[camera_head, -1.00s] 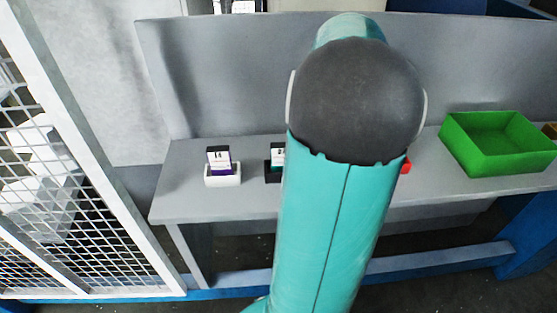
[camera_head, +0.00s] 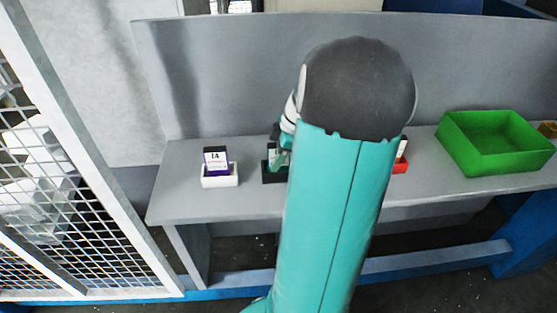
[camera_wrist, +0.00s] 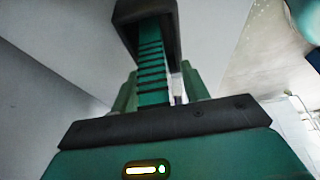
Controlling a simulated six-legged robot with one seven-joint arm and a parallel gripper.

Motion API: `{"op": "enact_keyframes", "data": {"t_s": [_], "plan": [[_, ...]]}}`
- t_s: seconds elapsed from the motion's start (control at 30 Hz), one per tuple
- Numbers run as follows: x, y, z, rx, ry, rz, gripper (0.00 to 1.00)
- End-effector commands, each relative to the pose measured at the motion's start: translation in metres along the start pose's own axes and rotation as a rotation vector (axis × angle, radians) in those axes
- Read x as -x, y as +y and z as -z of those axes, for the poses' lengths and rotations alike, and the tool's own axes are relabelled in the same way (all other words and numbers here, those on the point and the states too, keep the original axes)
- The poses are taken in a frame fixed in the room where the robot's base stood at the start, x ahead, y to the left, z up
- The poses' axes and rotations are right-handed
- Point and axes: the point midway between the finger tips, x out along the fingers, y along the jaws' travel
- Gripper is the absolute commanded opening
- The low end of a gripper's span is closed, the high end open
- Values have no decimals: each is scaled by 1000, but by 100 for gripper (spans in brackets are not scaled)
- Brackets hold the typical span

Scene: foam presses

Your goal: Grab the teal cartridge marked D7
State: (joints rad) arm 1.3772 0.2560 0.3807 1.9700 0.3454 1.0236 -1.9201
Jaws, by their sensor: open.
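No cartridge marked D7 can be read in either view. A black holder (camera_head: 270,174) stands on the bench, partly behind my arm. A cartridge with a white label and a teal part showed in it earlier; my gripper now hides most of it. My gripper (camera_head: 279,156) is open, pointing down at the black holder, its fingers close to the cartridge there. I cannot tell whether they touch it.
A white holder (camera_head: 220,180) with a purple cartridge (camera_head: 216,161) stands left of the black one. A red holder (camera_head: 400,167) with a cartridge shows right of my arm. A green bin (camera_head: 463,153) sits at the right. The grey back panel (camera_head: 220,80) rises behind.

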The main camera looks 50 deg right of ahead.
Motion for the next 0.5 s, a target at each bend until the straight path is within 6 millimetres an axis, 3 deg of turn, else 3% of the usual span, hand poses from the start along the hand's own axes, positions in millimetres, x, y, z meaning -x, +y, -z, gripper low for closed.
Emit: {"op": "enact_keyframes", "data": {"t_s": [0.07,0.3,0.5], "plan": [[0,0,0,0,0,0,45],[1,0,0,0,0,0,0],[1,0,0,0,0,-1,0]]}}
